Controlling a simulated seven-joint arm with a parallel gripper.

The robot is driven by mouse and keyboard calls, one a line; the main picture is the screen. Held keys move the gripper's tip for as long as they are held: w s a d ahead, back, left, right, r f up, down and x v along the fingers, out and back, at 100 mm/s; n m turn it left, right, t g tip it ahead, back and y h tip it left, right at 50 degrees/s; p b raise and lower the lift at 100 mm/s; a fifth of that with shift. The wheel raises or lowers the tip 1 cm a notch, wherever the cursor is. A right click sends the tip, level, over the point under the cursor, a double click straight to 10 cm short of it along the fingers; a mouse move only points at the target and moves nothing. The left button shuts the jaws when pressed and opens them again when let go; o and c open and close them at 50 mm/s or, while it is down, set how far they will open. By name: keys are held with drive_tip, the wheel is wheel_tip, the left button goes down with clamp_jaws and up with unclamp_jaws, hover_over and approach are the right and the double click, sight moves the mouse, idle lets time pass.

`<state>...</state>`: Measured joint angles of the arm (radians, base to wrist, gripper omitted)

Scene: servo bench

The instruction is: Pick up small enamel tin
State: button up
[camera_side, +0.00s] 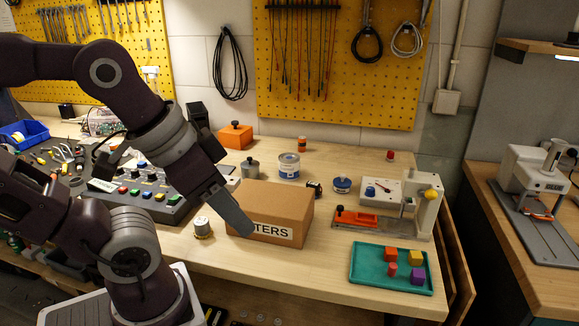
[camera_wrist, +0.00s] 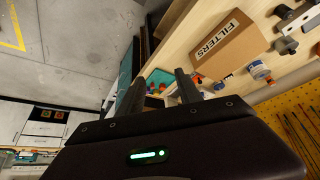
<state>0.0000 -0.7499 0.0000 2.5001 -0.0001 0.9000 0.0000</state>
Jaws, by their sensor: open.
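The small enamel tin (camera_side: 289,165), white with a blue band and a grey lid, stands upright on the bench behind the cardboard box in the side view. It also shows in the wrist view (camera_wrist: 260,71), right of the fingers. My gripper (camera_side: 241,222) is in front of the box's left part in the side view, apart from the tin and nearer the camera. In the wrist view, the two fingers of my gripper (camera_wrist: 158,88) are spread with nothing held between them.
The cardboard box (camera_side: 272,207) labelled FILTERS stands in front of the tin. A grey weight (camera_side: 250,169) stands left of the tin, and a blue round item (camera_side: 342,184) lies to its right. A teal tray (camera_side: 391,286) with coloured blocks sits at front right. Bench behind the tin is mostly clear.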

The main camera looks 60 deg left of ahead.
drive_tip(key=o, duration=1)
drive_tip(key=shift+c, duration=0.2)
drive_tip(key=w+a+r+n+t+y, duration=0.2)
drive_tip(key=w+a+r+y, duration=0.1)
drive_tip(key=w+a, duration=0.9)
drive_tip(key=t+y, duration=0.1)
drive_tip(key=t, duration=0.4)
hover_over(280, 161)
drive_tip(key=d, duration=0.2)
wheel_tip(280, 161, down, 14)
drive_tip(key=s+f, duration=0.1)
drive_tip(key=f, duration=0.1)
drive_tip(key=a+f+h, duration=0.1)
drive_tip(key=f, duration=0.1)
drive_tip(key=s+f+h, duration=0.1)
drive_tip(key=f, duration=0.2)
drive_tip(key=shift+s+a+t, duration=0.3)
drive_tip(key=shift+t, duration=0.1)
drive_tip(key=shift+m, duration=0.3)
drive_tip(key=x, duration=0.6)
drive_tip(key=shift+w+f, duration=0.1)
drive_tip(key=shift+w, duration=0.3)
